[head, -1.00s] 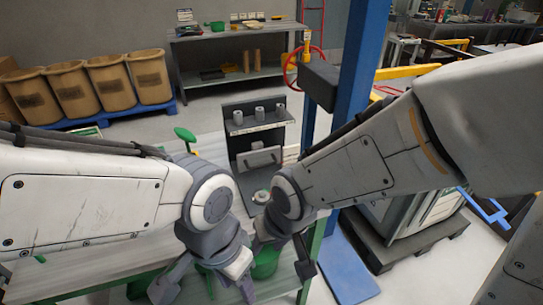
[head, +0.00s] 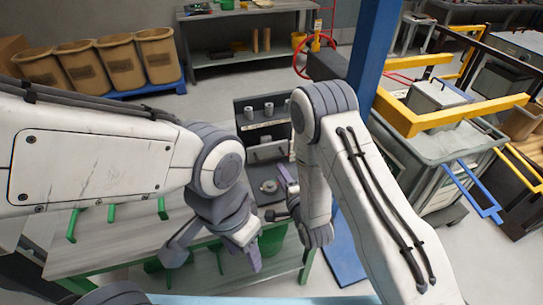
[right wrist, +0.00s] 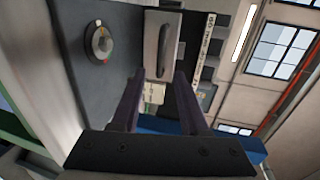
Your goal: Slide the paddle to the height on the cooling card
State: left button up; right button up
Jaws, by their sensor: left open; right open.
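A dark upright station (head: 243,112) stands on the table in the head view. A grey bar handle (right wrist: 164,45) is on its dark panel in the right wrist view; I cannot tell whether it is the paddle. My left gripper (head: 213,258) is open and empty over the table front.
Green posts (head: 111,213) rise at the table's left. A blue column (head: 372,50) and a yellow-framed machine (head: 435,120) stand to the right.

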aim_at(272, 159)
jog(key=p+x, duration=0.2)
jog(key=x, duration=0.7)
jog(key=shift+r+p, duration=0.1)
jog(key=shift+p, duration=0.25)
jog(key=shift+w+a, duration=0.2)
jog(key=shift+w, duration=0.3)
grip_shut()
dwell(0.5)
